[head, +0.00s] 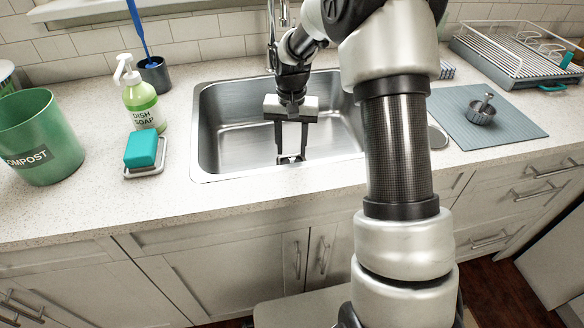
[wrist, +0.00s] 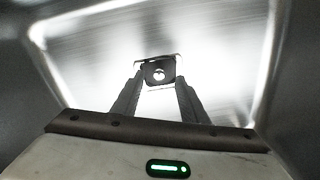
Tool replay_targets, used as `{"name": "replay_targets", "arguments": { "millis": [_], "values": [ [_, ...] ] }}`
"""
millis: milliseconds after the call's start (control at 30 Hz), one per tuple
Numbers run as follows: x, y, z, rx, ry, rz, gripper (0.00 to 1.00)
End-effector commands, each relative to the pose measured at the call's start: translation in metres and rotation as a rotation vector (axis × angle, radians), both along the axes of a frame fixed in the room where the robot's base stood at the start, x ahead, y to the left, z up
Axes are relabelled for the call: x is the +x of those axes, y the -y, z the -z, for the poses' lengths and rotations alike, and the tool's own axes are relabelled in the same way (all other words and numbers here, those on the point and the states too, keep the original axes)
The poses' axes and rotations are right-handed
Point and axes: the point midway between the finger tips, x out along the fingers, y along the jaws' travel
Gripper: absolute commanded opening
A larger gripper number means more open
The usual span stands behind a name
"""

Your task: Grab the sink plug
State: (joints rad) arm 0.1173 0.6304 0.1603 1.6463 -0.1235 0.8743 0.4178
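My gripper (head: 290,158) points down inside the steel sink (head: 222,120), its two dark fingers spread apart near the basin floor. A metal cup-shaped piece with an upright handle (head: 482,110), like a sink plug or strainer, sits on the grey-blue mat (head: 515,125) at the right, well away from my gripper.
A dish soap bottle (head: 142,98), a teal sponge (head: 141,148) on a small tray and a green compost bin (head: 38,138) stand left of the sink. A dish rack (head: 500,50) is at the back right. The basin walls surround my gripper, with a faucet (head: 272,35) behind.

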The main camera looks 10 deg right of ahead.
Motion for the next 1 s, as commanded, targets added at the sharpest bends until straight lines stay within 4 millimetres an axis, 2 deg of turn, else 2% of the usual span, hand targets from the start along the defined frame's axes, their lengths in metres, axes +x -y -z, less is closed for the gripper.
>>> {"name": "replay_targets", "arguments": {
  "millis": [33,167,400,467,633,667,1000],
  "values": [
    [-0.004,0.001,0.012,0.0,-0.004,0.0,0.4],
    [-0.003,0.001,0.028,0.001,-0.002,0.001,0.4],
    [-0.003,0.001,0.029,0.0,0.0,0.0,0.4],
    [-0.003,0.001,0.029,0.0,0.0,0.0,0.31],
    [-0.003,0.001,0.029,0.0,0.0,0.0,0.03],
    [-0.003,0.001,0.029,0.0,0.0,0.0,0.0],
    [-0.002,0.001,0.026,0.0,0.001,0.0,0.0]
  ]
}}
